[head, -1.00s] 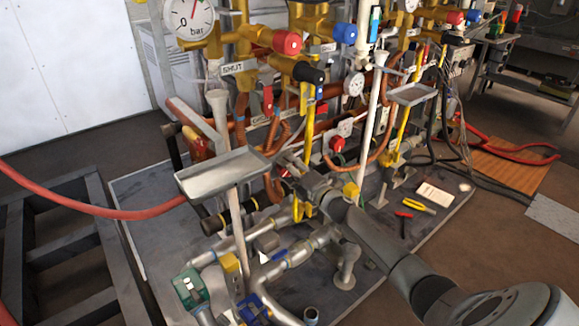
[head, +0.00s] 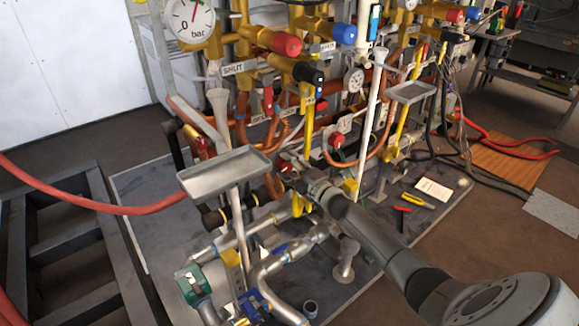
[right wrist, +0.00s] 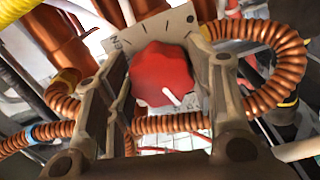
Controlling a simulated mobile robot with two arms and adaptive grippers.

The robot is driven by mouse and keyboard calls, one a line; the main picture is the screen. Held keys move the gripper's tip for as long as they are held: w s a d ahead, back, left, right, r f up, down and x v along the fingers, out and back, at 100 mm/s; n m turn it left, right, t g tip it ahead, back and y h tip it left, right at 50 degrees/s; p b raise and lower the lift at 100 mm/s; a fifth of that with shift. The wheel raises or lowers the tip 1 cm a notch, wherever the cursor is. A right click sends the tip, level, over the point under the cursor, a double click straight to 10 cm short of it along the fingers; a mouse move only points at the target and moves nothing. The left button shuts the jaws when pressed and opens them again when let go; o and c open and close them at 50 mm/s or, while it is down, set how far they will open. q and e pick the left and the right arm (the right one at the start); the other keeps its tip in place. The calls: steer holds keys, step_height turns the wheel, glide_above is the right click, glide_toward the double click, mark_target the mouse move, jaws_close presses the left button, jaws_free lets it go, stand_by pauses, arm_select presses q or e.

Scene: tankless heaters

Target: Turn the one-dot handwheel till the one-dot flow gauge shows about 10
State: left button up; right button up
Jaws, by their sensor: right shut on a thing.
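A red lobed handwheel (right wrist: 162,75) with a white pointer mark sits in front of a pale plate (right wrist: 190,22) with tick marks and a dark dot at its upper right. My right gripper (right wrist: 165,90) has a finger on each side of the handwheel and is shut on it. In the head view, my right gripper (head: 292,170) reaches in among the pipes, and the held wheel is mostly hidden. A small white dial gauge (head: 353,79) faces me above and to the right; its reading is too small to tell. My left gripper is out of view.
Another red handwheel (head: 336,140) is close to the right of my gripper. A grey tray (head: 225,171) stands in front to the left. A larger bar gauge (head: 189,18) is at upper left. Copper coils (right wrist: 275,60) surround my fingers.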

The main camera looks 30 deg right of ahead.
steer(key=o, duration=0.7)
steer(key=shift+o, duration=0.2)
steer(key=shift+s, duration=0.1)
steer(key=s+d, duration=0.1)
steer(key=s, duration=1.1)
steer(key=shift+f, duration=0.1)
